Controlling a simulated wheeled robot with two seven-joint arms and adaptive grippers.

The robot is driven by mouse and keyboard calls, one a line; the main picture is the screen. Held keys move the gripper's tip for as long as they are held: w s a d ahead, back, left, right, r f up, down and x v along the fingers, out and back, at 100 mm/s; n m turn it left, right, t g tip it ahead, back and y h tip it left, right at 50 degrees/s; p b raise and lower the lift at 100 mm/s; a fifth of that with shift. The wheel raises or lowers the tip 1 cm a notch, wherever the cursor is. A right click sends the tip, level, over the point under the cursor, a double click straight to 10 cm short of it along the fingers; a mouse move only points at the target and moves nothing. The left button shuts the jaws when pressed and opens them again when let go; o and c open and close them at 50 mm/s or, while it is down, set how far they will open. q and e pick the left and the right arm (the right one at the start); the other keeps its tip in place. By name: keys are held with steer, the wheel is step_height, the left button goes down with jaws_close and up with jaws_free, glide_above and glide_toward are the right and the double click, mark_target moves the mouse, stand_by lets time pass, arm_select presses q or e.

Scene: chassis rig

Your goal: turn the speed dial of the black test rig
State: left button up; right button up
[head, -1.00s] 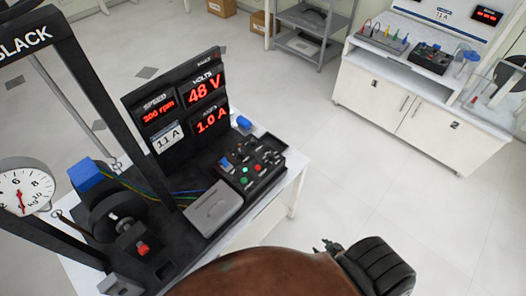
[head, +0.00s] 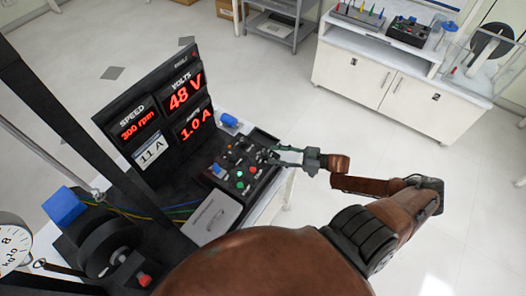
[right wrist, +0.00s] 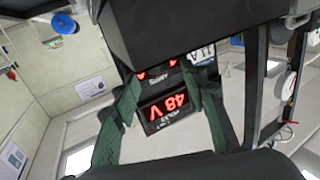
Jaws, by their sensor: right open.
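The black test rig's display panel (head: 158,108) stands upright on the left in the head view. It reads 300 rpm, 48 V and 1.0 A, with an "11 A" label. The black control box (head: 252,185) in front of it carries several coloured buttons and small knobs; I cannot tell which is the speed dial. My right gripper (head: 279,156) is at the box's far right edge; whether it touches anything is unclear. In the right wrist view its two green fingers are apart with nothing between them, and the rig's display (right wrist: 165,108) shows upside down beyond. My left gripper is not in view.
The rig's black post rises at left, near a round gauge (head: 14,243). A white cabinet (head: 400,88) with more equipment stands at the back right, beyond open floor.

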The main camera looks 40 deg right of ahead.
mark_target(268, 153)
steer(key=shift+x, duration=2.5)
steer(key=shift+d, duration=0.1)
steer(key=shift+c, duration=0.5)
jaws_close()
